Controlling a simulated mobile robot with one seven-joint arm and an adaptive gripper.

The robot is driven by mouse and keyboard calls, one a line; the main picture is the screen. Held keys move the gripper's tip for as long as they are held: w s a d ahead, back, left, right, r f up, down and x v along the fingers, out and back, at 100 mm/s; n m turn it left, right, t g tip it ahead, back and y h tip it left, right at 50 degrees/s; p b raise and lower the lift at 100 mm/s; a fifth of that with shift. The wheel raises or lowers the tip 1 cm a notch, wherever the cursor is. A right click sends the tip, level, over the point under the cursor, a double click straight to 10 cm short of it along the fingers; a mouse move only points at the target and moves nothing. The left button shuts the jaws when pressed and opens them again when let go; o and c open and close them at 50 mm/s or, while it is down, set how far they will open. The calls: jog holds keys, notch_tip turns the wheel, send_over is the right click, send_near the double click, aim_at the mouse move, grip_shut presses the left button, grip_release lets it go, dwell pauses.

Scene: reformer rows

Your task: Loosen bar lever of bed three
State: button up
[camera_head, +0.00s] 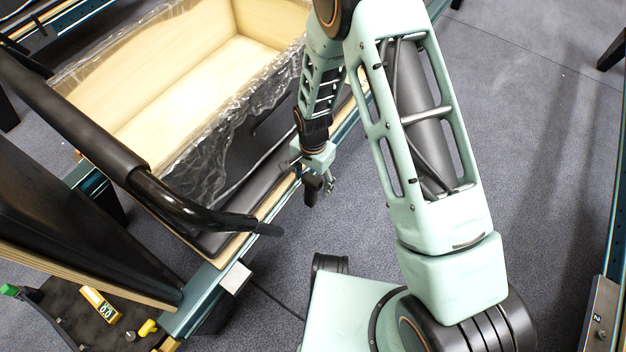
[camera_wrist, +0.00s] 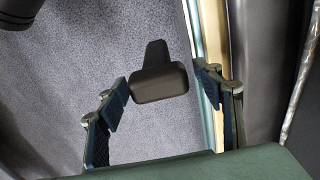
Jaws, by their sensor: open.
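A black lever-like handle (camera_wrist: 158,80) with a wide block and a narrower tab shows in the wrist view, beside the bed's rail. My gripper (camera_wrist: 163,95) is open, with one finger on each side of this handle and visible gaps between. In the head view my gripper (camera_head: 326,180) is at the bed's side rail (camera_head: 262,208), by a small black part (camera_head: 311,190) that seems to be the same handle. The bed's black padded bar (camera_head: 75,118) curves across its end. I cannot read a number on this bed.
A wooden box (camera_head: 232,62) with clear plastic wrap stands on the bed. A yellow device (camera_head: 99,304) and a yellow-handled item (camera_head: 148,327) lie on a dark surface at lower left. Another rail at right has a plate marked 2 (camera_head: 597,318). Grey floor (camera_head: 560,150) between is open.

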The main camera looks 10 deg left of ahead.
jog(key=shift+c, duration=0.3)
grip_shut()
jog(key=shift+w, duration=0.1)
